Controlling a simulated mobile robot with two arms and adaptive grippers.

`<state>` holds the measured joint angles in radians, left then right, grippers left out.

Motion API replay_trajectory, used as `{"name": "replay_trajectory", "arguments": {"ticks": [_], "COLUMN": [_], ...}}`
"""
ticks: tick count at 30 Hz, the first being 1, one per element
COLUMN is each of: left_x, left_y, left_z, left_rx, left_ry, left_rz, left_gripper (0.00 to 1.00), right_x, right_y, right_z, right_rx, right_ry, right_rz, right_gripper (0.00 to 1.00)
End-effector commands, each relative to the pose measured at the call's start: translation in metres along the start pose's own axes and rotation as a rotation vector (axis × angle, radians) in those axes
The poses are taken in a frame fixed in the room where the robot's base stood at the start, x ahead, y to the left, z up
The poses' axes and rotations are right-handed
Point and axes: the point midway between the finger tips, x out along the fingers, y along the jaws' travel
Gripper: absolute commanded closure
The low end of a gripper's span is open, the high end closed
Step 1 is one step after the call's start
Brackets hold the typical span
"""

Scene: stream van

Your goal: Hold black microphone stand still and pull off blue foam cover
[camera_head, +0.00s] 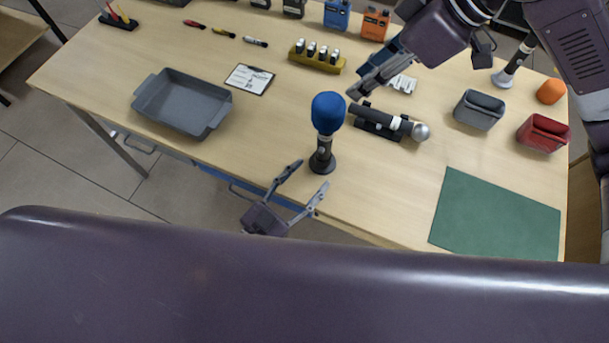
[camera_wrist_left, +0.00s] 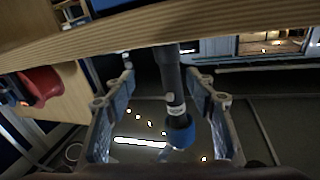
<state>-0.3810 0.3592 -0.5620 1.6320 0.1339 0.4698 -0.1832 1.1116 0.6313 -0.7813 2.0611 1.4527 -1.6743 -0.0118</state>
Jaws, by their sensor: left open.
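The black microphone stand (camera_head: 322,158) stands upright near the table's front edge, with the blue foam cover (camera_head: 328,113) on top. My left gripper (camera_head: 309,178) is open in front of the stand, its fingertips near the stand's lower part. In the left wrist view the stand (camera_wrist_left: 172,80) and the blue foam cover (camera_wrist_left: 181,131) show upside down between the open fingers (camera_wrist_left: 163,88); I see no finger contact. My right gripper (camera_head: 362,82) is above the table, behind and right of the cover. Its two fingers look apart, with nothing between them.
A black microphone in a cradle (camera_head: 382,122) lies right of the stand. A grey tray (camera_head: 184,103) is at left, with a clipboard (camera_head: 249,79) beside it. A green mat (camera_head: 495,217) and grey and red cases (camera_head: 479,110) are at right. The wood around the stand's base is clear.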

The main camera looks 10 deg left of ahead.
Motion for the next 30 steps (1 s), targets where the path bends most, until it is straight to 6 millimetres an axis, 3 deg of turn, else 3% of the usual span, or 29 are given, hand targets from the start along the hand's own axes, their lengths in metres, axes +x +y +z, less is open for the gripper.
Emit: {"name": "replay_trajectory", "arguments": {"ticks": [8,21,30], "left_x": [0.011,0.071,0.080], "left_y": [-0.009,-0.014,-0.014], "left_z": [0.008,0.010,0.010], "left_rx": [-0.145,-0.141,-0.140], "left_ry": [-0.025,-0.025,-0.025], "left_rz": [-0.078,-0.076,-0.075], "left_gripper": [0.50,0.50,0.50], "right_x": [0.000,0.000,0.000], "right_y": [0.000,0.000,0.000], "right_z": [0.000,0.000,0.000], "right_rx": [0.000,0.000,0.000], "right_ry": [0.000,0.000,0.000], "right_rz": [0.000,0.000,0.000], "right_gripper": [0.71,0.71,0.71]}}
